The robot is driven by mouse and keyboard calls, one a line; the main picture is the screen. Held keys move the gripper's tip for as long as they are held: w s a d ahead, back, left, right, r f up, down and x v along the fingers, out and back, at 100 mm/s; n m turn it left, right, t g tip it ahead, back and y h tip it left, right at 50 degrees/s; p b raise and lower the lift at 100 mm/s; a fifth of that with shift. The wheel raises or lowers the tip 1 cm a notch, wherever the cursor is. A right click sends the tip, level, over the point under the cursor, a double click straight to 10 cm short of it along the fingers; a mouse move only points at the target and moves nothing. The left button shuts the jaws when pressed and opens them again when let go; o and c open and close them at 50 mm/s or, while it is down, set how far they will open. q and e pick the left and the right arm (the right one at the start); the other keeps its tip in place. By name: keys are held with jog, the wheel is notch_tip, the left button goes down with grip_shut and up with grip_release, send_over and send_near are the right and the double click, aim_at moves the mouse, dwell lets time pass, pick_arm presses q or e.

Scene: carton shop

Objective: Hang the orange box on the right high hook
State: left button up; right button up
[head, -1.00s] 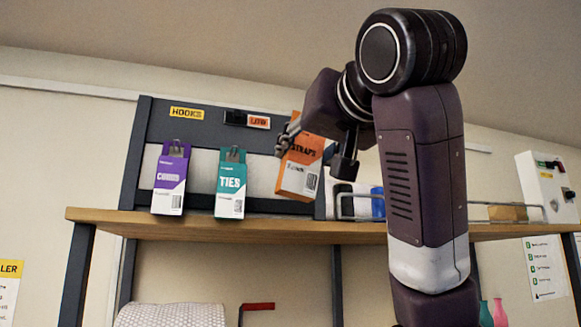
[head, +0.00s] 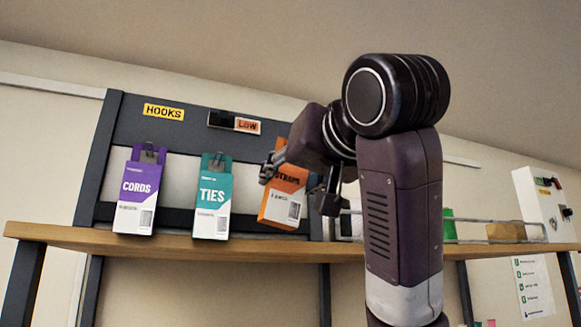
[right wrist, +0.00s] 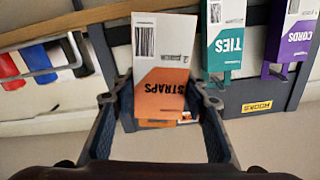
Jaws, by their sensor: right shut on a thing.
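The orange box (head: 284,207), marked STRAPS, is orange above and white below and leans slightly in the head view. My right gripper (head: 299,182) is shut on its upper part in front of the right side of the hook rack (head: 183,130). In the right wrist view the box (right wrist: 163,70) sits between the two fingers of the right gripper (right wrist: 160,106). The hook behind the box is hidden, so I cannot tell whether the box touches it. My left gripper is not in view.
A purple CORDS box (head: 137,190) and a teal TIES box (head: 212,197) hang to the left. The wooden shelf (head: 190,246) runs below. A wire rail (head: 497,222), a brown block (head: 506,232) and a white control box (head: 543,205) are at right.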

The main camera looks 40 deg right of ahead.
jog(key=shift+w+d, duration=0.1)
jog(key=shift+w, duration=0.3)
jog(key=shift+w+d+p, duration=0.1)
jog(key=shift+w+p, duration=0.3)
jog(key=shift+p, duration=0.25)
jog(key=shift+w, duration=0.15)
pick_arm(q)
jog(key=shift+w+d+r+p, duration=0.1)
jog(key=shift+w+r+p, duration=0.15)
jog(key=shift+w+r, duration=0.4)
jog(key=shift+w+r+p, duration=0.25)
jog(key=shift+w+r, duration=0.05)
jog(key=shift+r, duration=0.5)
pick_arm(e)
jog(key=f+x, duration=0.1)
jog(key=x, duration=0.5)
jog(key=shift+f, duration=0.15)
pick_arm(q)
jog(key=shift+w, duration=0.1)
pick_arm(e)
jog(key=o, duration=1.3)
